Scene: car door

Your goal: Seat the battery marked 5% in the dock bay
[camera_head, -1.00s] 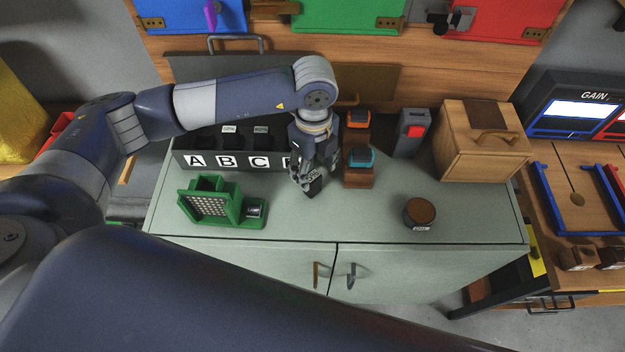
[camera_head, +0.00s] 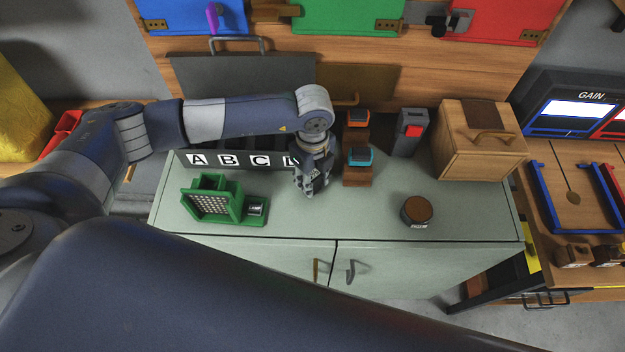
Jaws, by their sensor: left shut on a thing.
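My left gripper (camera_head: 314,188) is over the pale green cabinet top, just right of the dark rack's front. It is shut on the dark battery, whose 5% label showed earlier; now the fingers hide the battery almost wholly. The dark rack (camera_head: 222,162) stands at the back left of the cabinet, with white tiles A, B, C and a partly covered D along its front. My left forearm crosses above it and hides much of its bays. I cannot tell which bay is empty. My right gripper is not in view.
A green holder (camera_head: 212,207) with a metal cylinder stands front left on the cabinet top (camera_head: 350,218). A red-button device (camera_head: 409,133), wooden box (camera_head: 478,140) and round brown-topped item (camera_head: 417,211) stand further right.

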